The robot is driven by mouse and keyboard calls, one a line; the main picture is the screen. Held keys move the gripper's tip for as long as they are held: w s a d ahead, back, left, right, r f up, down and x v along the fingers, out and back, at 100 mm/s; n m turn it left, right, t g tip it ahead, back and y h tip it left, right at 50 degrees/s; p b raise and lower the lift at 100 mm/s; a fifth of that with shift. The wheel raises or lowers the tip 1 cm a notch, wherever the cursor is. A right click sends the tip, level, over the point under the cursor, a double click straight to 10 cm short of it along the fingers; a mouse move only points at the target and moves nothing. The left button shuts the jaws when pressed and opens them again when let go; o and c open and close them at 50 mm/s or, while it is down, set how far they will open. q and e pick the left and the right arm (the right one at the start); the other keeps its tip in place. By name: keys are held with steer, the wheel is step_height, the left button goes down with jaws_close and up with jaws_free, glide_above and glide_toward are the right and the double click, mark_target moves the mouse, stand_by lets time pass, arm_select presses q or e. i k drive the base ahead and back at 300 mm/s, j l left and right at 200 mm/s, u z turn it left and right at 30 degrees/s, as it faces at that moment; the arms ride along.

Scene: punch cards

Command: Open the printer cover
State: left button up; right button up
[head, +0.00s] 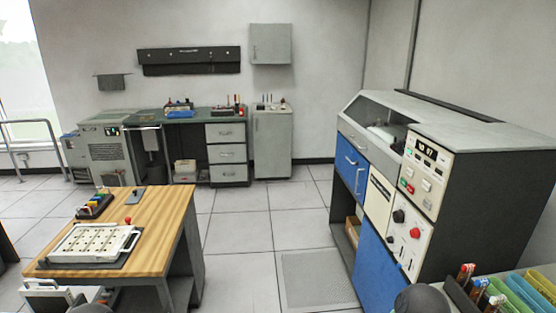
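A large machine with blue doors, pale control panels and a grey top stands at the right; it looks like the printer (440,163). At its far left end is a sloped, glassy dark section that appears to be the cover (375,112), framed in grey. Below it is a grey front strip with a small handle. I cannot tell surely whether the cover is shut. Neither of my grippers shows. Rounded dark shapes at the bottom edge may be parts of my arms.
A wooden table (160,215) at the left holds a white framed tray (92,243). A desk with drawers (228,155) and a grey cabinet (272,142) stand at the back wall. Colored bins (525,292) are at the lower right. The tiled floor between is clear.

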mark_target(367, 106)
steer(key=i, duration=1)
steer(key=i+z, duration=0.1)
steer(key=i, duration=0.9)
steer(key=j, duration=0.1)
